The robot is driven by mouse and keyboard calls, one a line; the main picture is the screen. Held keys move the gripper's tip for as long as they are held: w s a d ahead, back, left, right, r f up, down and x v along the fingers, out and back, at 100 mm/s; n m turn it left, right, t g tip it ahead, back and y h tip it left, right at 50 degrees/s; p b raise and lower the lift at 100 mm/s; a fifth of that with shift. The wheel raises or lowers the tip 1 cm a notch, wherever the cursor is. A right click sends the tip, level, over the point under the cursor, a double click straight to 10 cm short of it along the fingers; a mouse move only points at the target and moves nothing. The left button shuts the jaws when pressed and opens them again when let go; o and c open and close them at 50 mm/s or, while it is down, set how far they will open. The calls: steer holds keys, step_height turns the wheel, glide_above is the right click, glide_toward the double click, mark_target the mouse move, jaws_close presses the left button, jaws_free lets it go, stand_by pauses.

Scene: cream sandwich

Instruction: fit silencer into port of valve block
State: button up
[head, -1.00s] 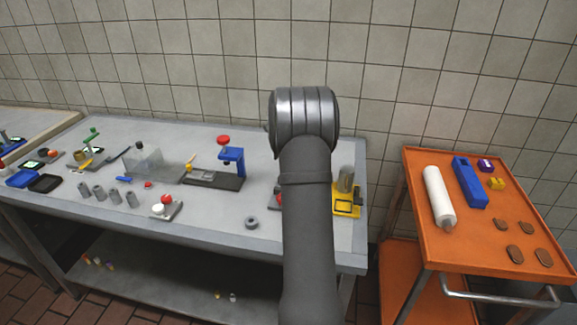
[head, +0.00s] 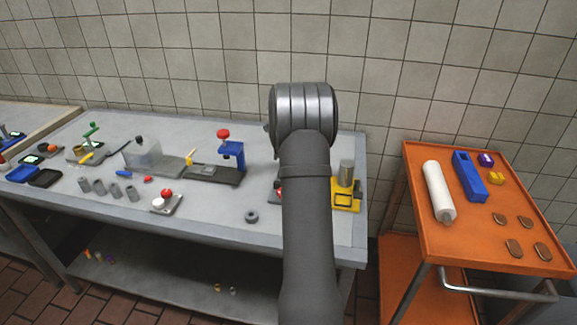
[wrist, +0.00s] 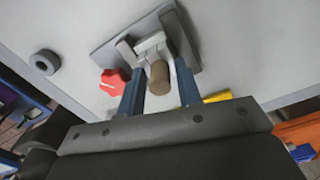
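A brown cylindrical piece (wrist: 159,78), apparently the silencer, shows between my fingers in the wrist view. Its rounded end faces the camera. Behind it is a pale metal block (wrist: 150,43), apparently the valve block, on a grey plate (wrist: 187,38). Whether the brown piece sits in a port or only lies in front of the block cannot be told. My gripper (wrist: 159,90) has one blue finger on each side of the brown piece, with narrow gaps showing, so it looks open. In the head view my own arm hides the gripper and these parts.
A red knob (wrist: 113,82) sits close beside the left finger. A grey ring (head: 251,216) lies on the bench. A yellow stand (head: 345,204) is right of my arm. Several grey cylinders and a blue press (head: 232,152) stand left. The orange trolley (head: 440,242) is at right.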

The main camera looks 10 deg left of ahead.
steer(key=shift+o, duration=0.8)
step_height(320, 180, up, 17)
steer(key=shift+r, duration=0.2)
step_height(320, 180, down, 18)
steer(key=shift+r, duration=0.45)
stand_by(0.4)
